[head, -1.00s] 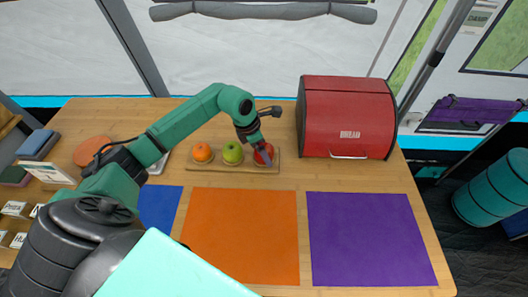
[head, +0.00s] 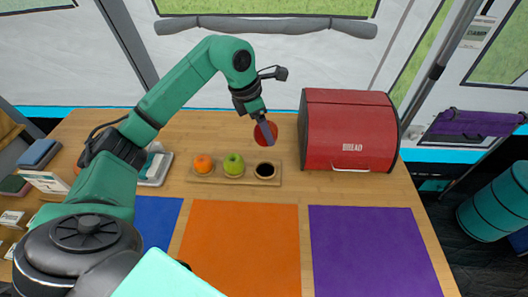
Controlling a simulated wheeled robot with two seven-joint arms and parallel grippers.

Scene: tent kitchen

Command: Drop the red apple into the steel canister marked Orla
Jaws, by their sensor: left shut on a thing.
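My left gripper (head: 264,124) is shut on the red apple (head: 262,135) and holds it in the air above the wooden fruit board (head: 210,182). The board's right-hand hollow (head: 265,169) is empty and dark. An orange (head: 203,163) and a green apple (head: 234,164) sit in the other two hollows. No steel canister marked Orla can be made out in this view. My right gripper is not in view.
A red bread box (head: 348,132) stands right of the board. Blue (head: 158,222), orange (head: 240,240) and purple (head: 368,250) mats lie flat at the front, with nothing on their visible parts. Books (head: 38,153) and small labelled items (head: 12,218) are at the left.

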